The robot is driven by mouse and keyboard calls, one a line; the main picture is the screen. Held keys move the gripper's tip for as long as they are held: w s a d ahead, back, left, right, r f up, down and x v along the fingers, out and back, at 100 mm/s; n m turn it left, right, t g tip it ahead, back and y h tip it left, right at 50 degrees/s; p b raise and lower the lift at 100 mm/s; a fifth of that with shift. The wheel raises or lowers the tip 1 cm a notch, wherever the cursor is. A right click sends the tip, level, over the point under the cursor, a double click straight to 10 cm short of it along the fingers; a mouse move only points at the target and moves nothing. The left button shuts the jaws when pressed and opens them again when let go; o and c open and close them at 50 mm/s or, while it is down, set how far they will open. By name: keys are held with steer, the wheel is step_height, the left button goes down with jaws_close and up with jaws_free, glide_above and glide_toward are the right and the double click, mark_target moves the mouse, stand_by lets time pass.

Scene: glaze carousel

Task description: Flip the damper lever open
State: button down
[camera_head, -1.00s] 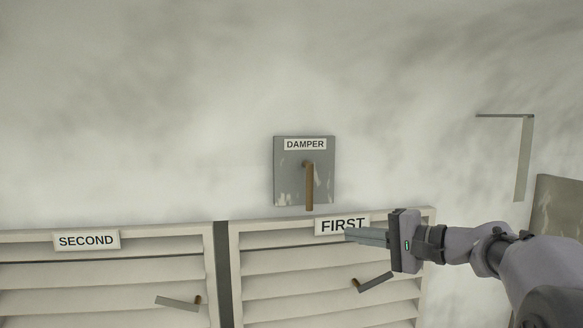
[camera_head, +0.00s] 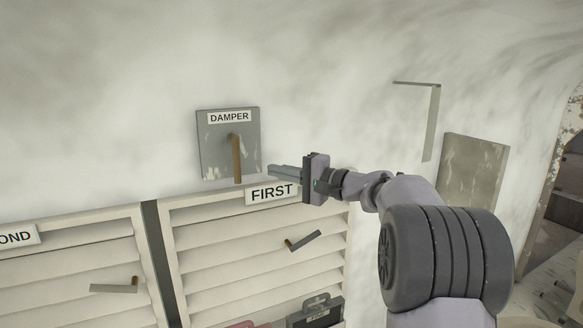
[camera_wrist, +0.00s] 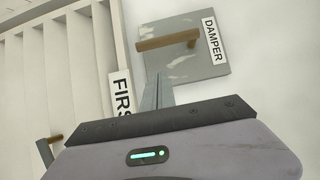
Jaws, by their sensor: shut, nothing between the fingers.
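The damper plate (camera_head: 212,160) is a grey, worn metal square on the wall under a DAMPER label. Its brown lever (camera_head: 237,158) hangs straight down from a pivot near the plate's middle. My gripper (camera_head: 270,171) is shut and empty, to the right of the lever's lower end, pointing left. In the wrist view the shut fingertips (camera_wrist: 158,80) lie close to the plate (camera_wrist: 180,68), beside the lever (camera_wrist: 168,40). A small gap shows between fingertips and lever; I cannot tell the depth between them.
Below are louvred doors with a FIRST sign (camera_head: 271,192) and a partly cut-off SECOND sign (camera_head: 18,237). Each door has a small handle, one right (camera_head: 304,241) and one left (camera_head: 114,288). A metal bracket (camera_head: 432,120) and a grey panel (camera_head: 472,175) are at right.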

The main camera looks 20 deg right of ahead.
mark_target(235, 158)
steer(key=w+a, duration=0.1)
steer(key=w+a+p, duration=0.1)
steer(key=a, duration=0.1)
steer(key=w+a+p, duration=0.1)
steer(key=a, duration=0.1)
steer(key=shift+a, duration=0.15)
